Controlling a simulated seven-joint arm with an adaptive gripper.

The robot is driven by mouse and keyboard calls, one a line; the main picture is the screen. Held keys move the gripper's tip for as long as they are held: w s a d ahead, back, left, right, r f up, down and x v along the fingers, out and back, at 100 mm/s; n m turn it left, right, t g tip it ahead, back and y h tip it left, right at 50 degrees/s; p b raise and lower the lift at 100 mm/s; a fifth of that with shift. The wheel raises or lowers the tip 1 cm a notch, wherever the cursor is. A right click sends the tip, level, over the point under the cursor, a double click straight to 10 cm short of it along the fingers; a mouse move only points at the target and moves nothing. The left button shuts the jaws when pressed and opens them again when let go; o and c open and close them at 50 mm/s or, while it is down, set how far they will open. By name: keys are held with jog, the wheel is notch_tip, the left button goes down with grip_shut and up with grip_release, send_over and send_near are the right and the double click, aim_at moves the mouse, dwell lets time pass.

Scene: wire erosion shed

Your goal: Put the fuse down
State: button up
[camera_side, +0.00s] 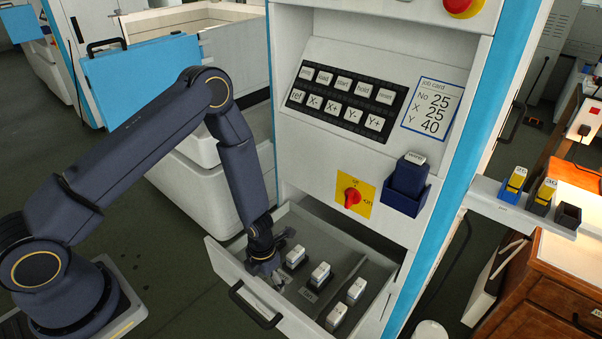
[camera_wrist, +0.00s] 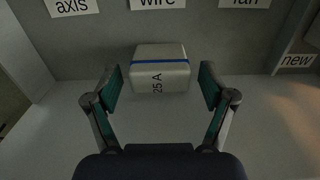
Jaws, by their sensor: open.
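A pale grey fuse (camera_wrist: 160,72) with a blue band and the mark "25 A" lies on the drawer floor in the wrist view, below a label reading "wire". My gripper (camera_wrist: 160,86) is open, with one finger on each side of the fuse and a visible gap at both sides. In the side view my gripper (camera_side: 266,272) is down inside the open drawer (camera_side: 225,262), near its left end. I cannot make out this fuse clearly there, as my gripper is in front of that spot.
Several white-topped blocks (camera_side: 319,275) stand in the drawer to the right of my gripper. Labels "axis" (camera_wrist: 72,6), "fan" (camera_wrist: 245,3) and "new" (camera_wrist: 297,61) mark the drawer. A red switch (camera_side: 352,196) and a blue holder (camera_side: 407,187) are on the panel above.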

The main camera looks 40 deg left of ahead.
jog(key=shift+s+f, duration=0.2)
jog(key=shift+s, duration=0.1)
notch_tip(320, 180, up, 13)
notch_tip(320, 180, up, 12)
jog(key=n+t+y, duration=0.1)
jog(key=n+y, duration=0.2)
jog(key=n, duration=0.7)
send_over(265, 279)
jog(key=a, duration=0.6)
jog(key=s+r+n+t+h, duration=0.1)
jog(key=s+r+n+t, duration=0.1)
jog(key=s+r+n, duration=0.4)
jog(key=s+r+n+t+h, duration=0.2)
jog(key=s+r+n, duration=0.5)
jog(key=r+n, duration=0.5)
jog(key=n, duration=0.8)
jog(key=shift+s+d+r+t, duration=0.15)
jog(key=shift+d+r+t, duration=0.05)
jog(key=shift+r+t, duration=0.1)
